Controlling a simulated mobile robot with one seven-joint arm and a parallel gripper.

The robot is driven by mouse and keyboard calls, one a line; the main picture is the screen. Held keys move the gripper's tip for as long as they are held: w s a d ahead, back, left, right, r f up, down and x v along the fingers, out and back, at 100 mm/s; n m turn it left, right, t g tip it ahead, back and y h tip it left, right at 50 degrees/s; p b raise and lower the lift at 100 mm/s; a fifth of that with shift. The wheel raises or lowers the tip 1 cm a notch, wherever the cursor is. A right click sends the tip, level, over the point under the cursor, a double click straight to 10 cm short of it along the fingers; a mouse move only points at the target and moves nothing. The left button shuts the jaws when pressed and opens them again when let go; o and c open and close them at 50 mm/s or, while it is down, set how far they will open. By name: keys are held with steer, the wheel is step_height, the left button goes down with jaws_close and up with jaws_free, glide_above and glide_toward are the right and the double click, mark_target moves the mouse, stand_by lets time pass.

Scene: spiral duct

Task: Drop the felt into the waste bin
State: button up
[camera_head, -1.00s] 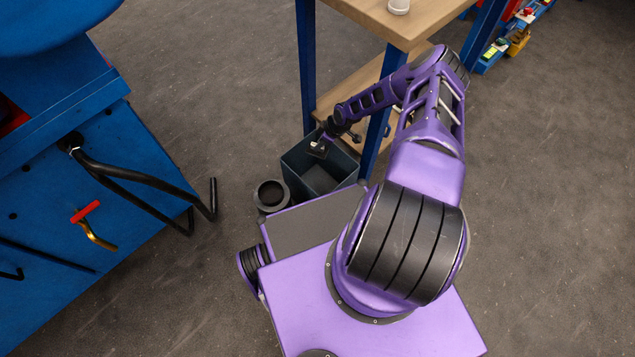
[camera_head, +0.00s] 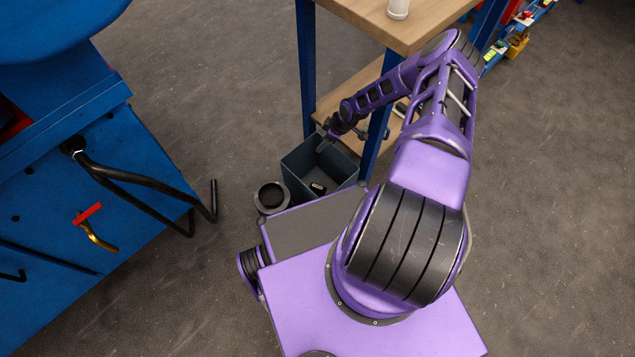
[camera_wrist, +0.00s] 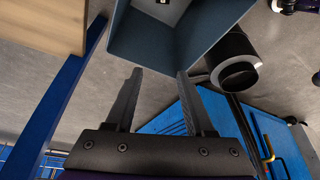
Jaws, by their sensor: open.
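The waste bin (camera_head: 342,166) is a dark grey-blue open box on the floor beside the workbench leg. A small dark piece with a light patch, apparently the felt (camera_head: 318,188), lies on the bin floor. In the wrist view the bin (camera_wrist: 138,40) fills the top centre, with the small piece (camera_wrist: 164,2) cut off at the top edge. My gripper (camera_wrist: 158,73) is open, with nothing between its fingers. In the head view my gripper (camera_head: 325,144) is at the bin's far rim, small and partly hard to make out.
A dark round open container (camera_head: 271,196) stands on the floor left of the bin. The wooden workbench (camera_head: 350,105) with blue legs stands behind and right, a white cylinder (camera_head: 398,9) on top. A blue cabinet (camera_head: 110,190) with projecting black bars is at left. Floor between is clear.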

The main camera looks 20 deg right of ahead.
steer(key=p+v, duration=0.2)
steer(key=v, duration=1.1)
steer(key=shift+r, duration=0.2)
